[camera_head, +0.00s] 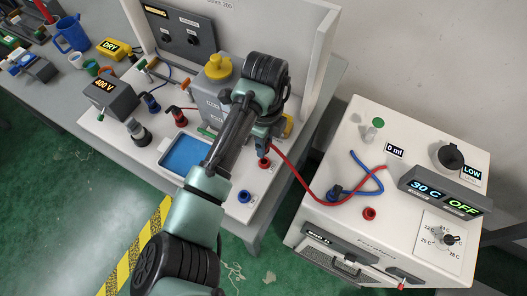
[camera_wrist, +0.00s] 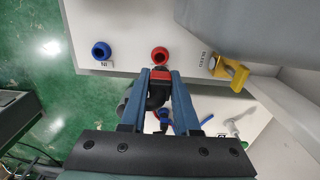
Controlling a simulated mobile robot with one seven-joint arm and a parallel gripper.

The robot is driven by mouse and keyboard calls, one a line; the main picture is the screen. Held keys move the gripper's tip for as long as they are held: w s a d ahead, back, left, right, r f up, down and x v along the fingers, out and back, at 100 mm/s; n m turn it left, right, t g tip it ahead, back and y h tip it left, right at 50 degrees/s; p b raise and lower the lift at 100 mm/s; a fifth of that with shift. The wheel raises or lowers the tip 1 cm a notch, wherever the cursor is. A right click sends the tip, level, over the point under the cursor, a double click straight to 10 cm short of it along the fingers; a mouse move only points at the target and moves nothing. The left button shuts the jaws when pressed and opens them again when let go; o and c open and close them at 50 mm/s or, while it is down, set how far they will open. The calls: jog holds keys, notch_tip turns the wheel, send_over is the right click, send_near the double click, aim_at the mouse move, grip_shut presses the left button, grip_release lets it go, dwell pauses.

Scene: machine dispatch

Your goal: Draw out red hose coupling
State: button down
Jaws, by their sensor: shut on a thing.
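My gripper (camera_head: 263,152) is low over the front right of the left machine's white base. In the wrist view my gripper (camera_wrist: 160,82) is shut on the red hose coupling (camera_wrist: 160,73), which has a red end and a dark body between the fingers. The red port (camera_wrist: 160,56) shows right in front of the coupling, with a dark opening; it also shows in the head view (camera_head: 264,163) just below my fingertips. I cannot tell how large any gap between them is. The red hose (camera_head: 296,172) runs from my gripper to the right machine.
A blue port (camera_head: 244,196) is left of the red one. A yellow bracket (camera_wrist: 230,72) stands close on the right. The right machine (camera_head: 330,215) has another red port (camera_head: 369,213) and a blue hose (camera_head: 365,170). A blue tray (camera_head: 185,155) lies left of my arm.

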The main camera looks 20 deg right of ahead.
jog(key=shift+r, duration=0.2)
jog(key=shift+r+p, duration=1.2)
jog(key=shift+r, duration=0.1)
jog(key=shift+a+f, duration=0.1)
